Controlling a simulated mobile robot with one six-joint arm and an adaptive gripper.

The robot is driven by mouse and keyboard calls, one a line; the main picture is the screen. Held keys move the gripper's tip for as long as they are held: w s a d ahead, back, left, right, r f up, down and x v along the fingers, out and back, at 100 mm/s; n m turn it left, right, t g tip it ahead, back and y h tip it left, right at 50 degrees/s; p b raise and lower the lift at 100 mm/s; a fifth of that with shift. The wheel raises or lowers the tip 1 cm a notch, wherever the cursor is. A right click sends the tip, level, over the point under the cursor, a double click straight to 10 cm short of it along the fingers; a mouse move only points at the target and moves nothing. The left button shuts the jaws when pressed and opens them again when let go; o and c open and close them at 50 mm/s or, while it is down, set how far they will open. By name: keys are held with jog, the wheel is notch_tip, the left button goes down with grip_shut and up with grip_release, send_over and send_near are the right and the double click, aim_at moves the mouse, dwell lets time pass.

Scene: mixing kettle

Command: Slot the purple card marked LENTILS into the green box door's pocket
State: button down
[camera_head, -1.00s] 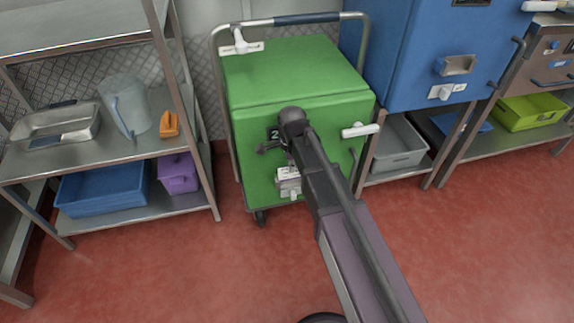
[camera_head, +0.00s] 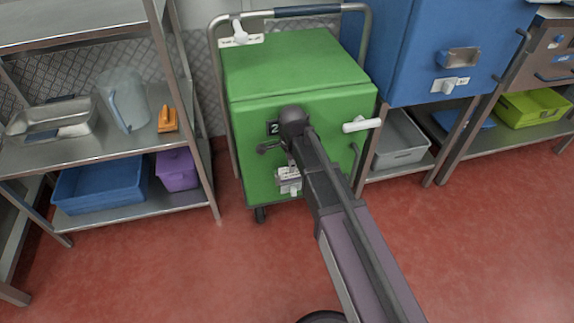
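The green box (camera_head: 296,65) stands on a wheeled trolley, its door facing me, with a dark number plate (camera_head: 273,128) reading 2. A small pocket (camera_head: 289,181) with a white printed label sits low on the door. My arm reaches up to the door and its dark wrist covers the middle of it. My gripper (camera_head: 272,147) shows only as dark pieces left of and below the wrist, just above the pocket; its fingers are mostly hidden. I cannot make out the purple LENTILS card or whether the gripper holds it.
A white handle (camera_head: 361,125) sticks out at the door's right side. A blue cabinet (camera_head: 420,50) stands to the right above a grey bin (camera_head: 400,145). A steel shelf (camera_head: 110,149) with tubs is at left. The red floor (camera_head: 170,270) in front is clear.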

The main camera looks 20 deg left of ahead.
jog(key=shift+f, duration=0.25)
dwell(0.5)
jog(key=c, duration=0.7)
grip_release()
jog(key=shift+o, duration=0.3)
jog(key=o, duration=0.4)
jog(key=shift+w+r, duration=0.1)
jog(key=shift+r, duration=0.05)
jog(key=shift+r+p, duration=0.65)
jog(key=shift+r, duration=0.05)
jog(key=shift+r+p, duration=2.7)
